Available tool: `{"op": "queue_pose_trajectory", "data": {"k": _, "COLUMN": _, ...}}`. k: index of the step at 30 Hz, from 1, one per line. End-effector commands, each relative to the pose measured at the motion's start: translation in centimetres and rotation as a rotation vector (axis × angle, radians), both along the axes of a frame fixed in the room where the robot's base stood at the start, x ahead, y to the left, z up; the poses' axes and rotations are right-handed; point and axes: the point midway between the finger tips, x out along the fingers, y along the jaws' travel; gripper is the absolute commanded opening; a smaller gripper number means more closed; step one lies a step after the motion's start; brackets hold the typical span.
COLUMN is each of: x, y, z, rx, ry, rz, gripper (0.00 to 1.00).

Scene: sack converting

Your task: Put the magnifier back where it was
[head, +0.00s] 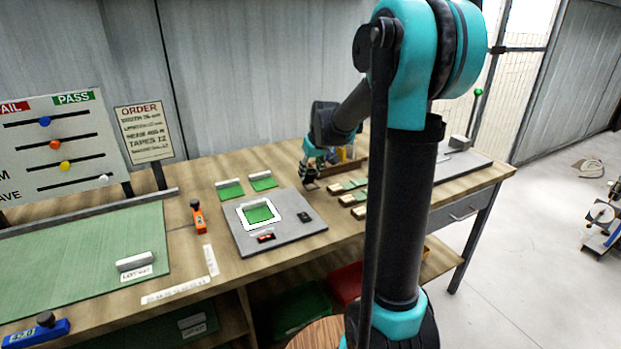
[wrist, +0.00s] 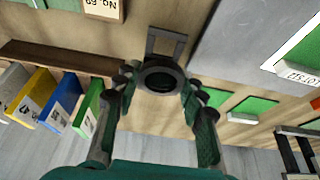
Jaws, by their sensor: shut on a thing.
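The magnifier (wrist: 160,77) is a small dark folding piece with a round lens ring and a square open frame. My gripper (wrist: 158,88) is shut on its ring; the fingers press it from both sides in the wrist view. In the head view my gripper (head: 314,168) is over the back of the wooden bench, and the magnifier (head: 310,186) shows small below it, beside the grey plate's right back corner. Whether the magnifier's frame touches the bench top, I cannot tell.
The grey plate (head: 240,238) holds a white-framed green sample. Green swatches (head: 230,190) lie behind it. Labelled wooden blocks (head: 352,199) lie to the right. Coloured cards (wrist: 63,95) stand by a brown strip (wrist: 50,57) near my gripper. An orange-handled tool (head: 198,217) stands left of the plate.

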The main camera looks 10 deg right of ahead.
Motion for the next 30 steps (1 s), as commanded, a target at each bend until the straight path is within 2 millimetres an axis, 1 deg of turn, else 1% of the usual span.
{"op": "queue_pose_trajectory", "data": {"k": 1, "x": 0.1, "y": 0.0, "z": -0.8, "rx": 0.0, "ry": 0.0, "rz": 0.0, "gripper": 0.07}}
{"op": "queue_pose_trajectory", "data": {"k": 3, "x": 0.0, "y": 0.0, "z": -1.7, "rx": 0.0, "ry": 0.0, "rz": 0.0, "gripper": 0.07}}
{"op": "queue_pose_trajectory", "data": {"k": 6, "x": 0.0, "y": 0.0, "z": -2.3, "rx": 0.0, "ry": 0.0, "rz": 0.0, "gripper": 0.07}}
{"op": "queue_pose_trajectory", "data": {"k": 17, "x": 0.0, "y": 0.0, "z": -2.6, "rx": 0.0, "ry": 0.0, "rz": 0.0, "gripper": 0.07}}
{"op": "queue_pose_trajectory", "data": {"k": 18, "x": 0.0, "y": 0.0, "z": -2.6, "rx": 0.0, "ry": 0.0, "rz": 0.0, "gripper": 0.43}}
{"op": "queue_pose_trajectory", "data": {"k": 22, "x": 0.0, "y": 0.0, "z": -2.6, "rx": 0.0, "ry": 0.0, "rz": 0.0, "gripper": 0.59}}
{"op": "queue_pose_trajectory", "data": {"k": 23, "x": 0.0, "y": 0.0, "z": -2.6, "rx": 0.0, "ry": 0.0, "rz": 0.0, "gripper": 0.61}}
{"op": "queue_pose_trajectory", "data": {"k": 30, "x": 0.0, "y": 0.0, "z": -2.6, "rx": 0.0, "ry": 0.0, "rz": 0.0, "gripper": 0.61}}
